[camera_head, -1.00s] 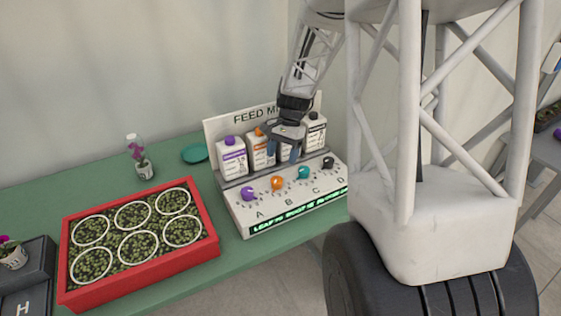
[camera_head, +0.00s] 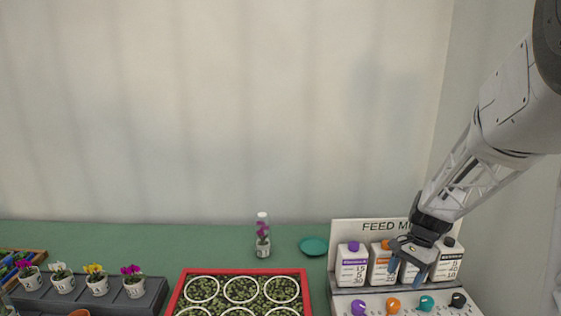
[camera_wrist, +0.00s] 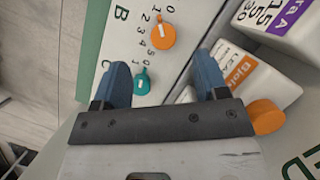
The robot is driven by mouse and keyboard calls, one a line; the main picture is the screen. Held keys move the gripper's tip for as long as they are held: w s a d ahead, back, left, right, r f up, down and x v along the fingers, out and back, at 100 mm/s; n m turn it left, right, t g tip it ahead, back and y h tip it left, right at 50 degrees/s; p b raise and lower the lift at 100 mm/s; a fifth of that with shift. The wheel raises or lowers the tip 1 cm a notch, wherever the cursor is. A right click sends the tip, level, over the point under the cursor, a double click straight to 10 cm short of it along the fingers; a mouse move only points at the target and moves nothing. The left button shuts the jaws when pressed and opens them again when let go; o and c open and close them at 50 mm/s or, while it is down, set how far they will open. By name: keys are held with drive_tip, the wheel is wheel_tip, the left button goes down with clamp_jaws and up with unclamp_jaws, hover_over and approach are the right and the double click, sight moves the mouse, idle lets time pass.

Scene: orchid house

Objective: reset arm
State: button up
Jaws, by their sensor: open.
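My gripper (camera_head: 406,270) is at the right in the head view, over the feed mixer panel (camera_head: 342,303). Its two blue fingers are apart with nothing between them. In the wrist view the open fingers of my gripper (camera_wrist: 163,85) point toward the orange knob (camera_wrist: 163,36), and the teal knob (camera_wrist: 141,83) shows beside the left finger. In the head view the orange knob (camera_head: 393,305) and teal knob (camera_head: 426,303) sit below my gripper. I cannot tell whether a finger touches a bottle or knob.
Bottles stand behind the knobs, among them a purple-capped one (camera_head: 353,265) and a black-capped one (camera_head: 449,262).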

drive_tip(key=s+a+r+n+t+h, duration=0.2)
drive_tip(key=s+a+r+n, duration=0.3)
drive_tip(key=s+a+r, duration=0.55)
drive_tip(key=s+a+r+n+t+h, duration=0.1)
drive_tip(key=s+a+r+n, duration=0.1)
drive_tip(key=s, duration=0.5)
drive_tip(key=s+a+r+n+t, duration=0.1)
drive_tip(key=s+a+n, duration=0.2)
drive_tip(key=s, duration=0.5)
drive_tip(key=shift+s+r+n+t+h, duration=0.15)
drive_tip(key=shift+r+n+t+h, duration=0.15)
drive_tip(key=shift+r+t+h, duration=0.1)
drive_tip(key=shift+a, duration=0.1)
